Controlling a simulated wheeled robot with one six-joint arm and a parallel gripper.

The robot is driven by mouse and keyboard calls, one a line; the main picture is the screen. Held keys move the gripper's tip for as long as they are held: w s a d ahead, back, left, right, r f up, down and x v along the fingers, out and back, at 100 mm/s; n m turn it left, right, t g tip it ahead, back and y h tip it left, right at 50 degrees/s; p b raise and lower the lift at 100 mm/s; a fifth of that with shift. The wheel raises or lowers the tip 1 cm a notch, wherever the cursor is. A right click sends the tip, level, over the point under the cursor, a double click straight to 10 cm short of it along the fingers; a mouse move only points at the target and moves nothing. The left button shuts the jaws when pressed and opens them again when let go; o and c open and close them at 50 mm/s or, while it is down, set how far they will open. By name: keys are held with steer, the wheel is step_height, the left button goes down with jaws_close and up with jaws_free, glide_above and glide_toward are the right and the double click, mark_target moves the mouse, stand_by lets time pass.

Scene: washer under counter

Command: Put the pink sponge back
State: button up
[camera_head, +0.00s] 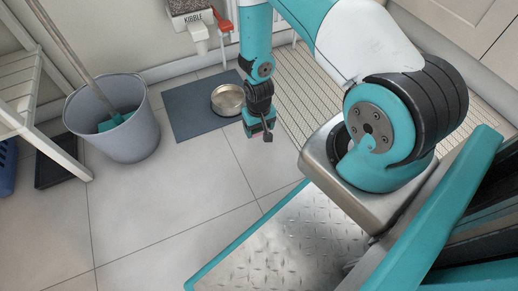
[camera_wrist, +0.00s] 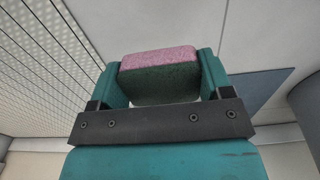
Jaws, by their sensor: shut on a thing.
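The pink sponge (camera_wrist: 158,62) shows in the wrist view, pink on one side with a dark green layer on the other. It sits between the two teal fingers of my gripper (camera_wrist: 160,78), which are shut on it at both ends. In the head view my gripper (camera_head: 262,131) hangs low over the tiled floor, just right of the grey mat (camera_head: 190,113). I cannot make out the sponge in the head view.
A metal bowl (camera_head: 228,100) sits on the mat. A grey bucket (camera_head: 118,130) with a teal-headed tool stands left. A white rack (camera_head: 32,100) is at far left. A kibble dispenser (camera_head: 200,22) is on the back wall. The floor tiles in front are clear.

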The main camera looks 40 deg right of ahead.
mark_target(259, 147)
step_height(259, 147, down, 9)
steer(key=b, duration=0.4)
steer(key=shift+f+b, duration=0.15)
steer(key=shift+b, duration=0.2)
steer(key=shift+f, duration=0.2)
steer(key=o, duration=0.9)
steer(key=shift+r, duration=0.1)
